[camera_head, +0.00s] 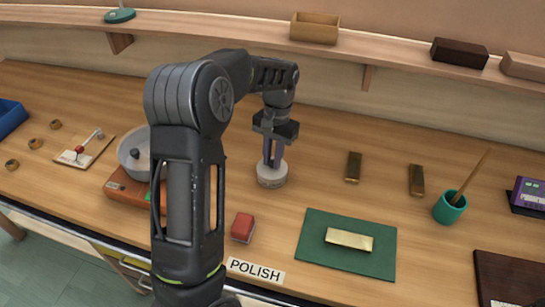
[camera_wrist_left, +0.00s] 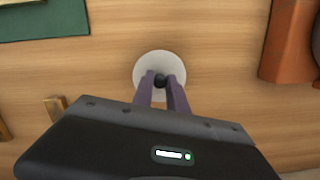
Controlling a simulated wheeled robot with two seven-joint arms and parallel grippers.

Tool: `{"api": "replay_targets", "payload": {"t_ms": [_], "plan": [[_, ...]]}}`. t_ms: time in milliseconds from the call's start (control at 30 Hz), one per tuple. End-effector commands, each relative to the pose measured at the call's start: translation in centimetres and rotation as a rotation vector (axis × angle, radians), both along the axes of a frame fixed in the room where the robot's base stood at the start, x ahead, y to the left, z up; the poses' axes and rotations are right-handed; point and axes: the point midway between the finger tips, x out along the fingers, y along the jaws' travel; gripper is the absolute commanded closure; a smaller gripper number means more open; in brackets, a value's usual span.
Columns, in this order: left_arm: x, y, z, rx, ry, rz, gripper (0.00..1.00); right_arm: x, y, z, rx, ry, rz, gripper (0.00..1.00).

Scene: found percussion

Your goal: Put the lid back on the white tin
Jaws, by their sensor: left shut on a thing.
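The white tin (camera_head: 272,178) stands on the wooden bench in the middle of the head view, a short pale cylinder with markings on its side. My left gripper (camera_head: 273,160) points straight down over it, with its purple fingers at the tin's top. In the left wrist view, the fingers (camera_wrist_left: 161,88) are closed around a small dark knob (camera_wrist_left: 160,80) at the centre of a white round lid (camera_wrist_left: 145,65). The lid covers the tin from above. I see no clear gap between lid and tin, but cannot tell if it is fully seated. My right gripper is not in view.
A grey pan (camera_head: 131,160) on an orange-brown base stands left of the tin. A red block (camera_head: 243,227) and a green mat (camera_head: 318,258) with a brass bar (camera_head: 349,239) lie in front. Two dark brass bars (camera_head: 353,167) and a teal cup (camera_head: 449,208) stand right.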

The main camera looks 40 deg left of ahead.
Motion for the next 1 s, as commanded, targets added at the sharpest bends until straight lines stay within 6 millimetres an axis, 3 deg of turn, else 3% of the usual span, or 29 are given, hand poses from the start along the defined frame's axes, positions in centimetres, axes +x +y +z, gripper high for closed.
{"api": "replay_targets", "payload": {"t_ms": [133,167,433,633,900,1000], "plan": [[0.00,0.00,0.00,0.000,0.000,0.000,1.00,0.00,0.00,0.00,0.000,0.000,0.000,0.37],[0.00,0.00,0.00,0.000,0.000,0.000,0.79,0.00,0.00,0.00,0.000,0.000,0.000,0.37],[0.00,0.00,0.00,0.000,0.000,0.000,0.57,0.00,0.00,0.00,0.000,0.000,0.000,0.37],[-0.01,0.00,0.00,0.000,0.000,0.000,0.55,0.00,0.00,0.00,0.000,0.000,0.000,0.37],[0.00,0.00,0.00,0.000,0.000,0.000,0.34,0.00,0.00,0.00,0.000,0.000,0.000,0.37],[0.00,0.00,0.00,0.000,0.000,0.000,0.34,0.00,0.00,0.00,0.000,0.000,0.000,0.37]]}}
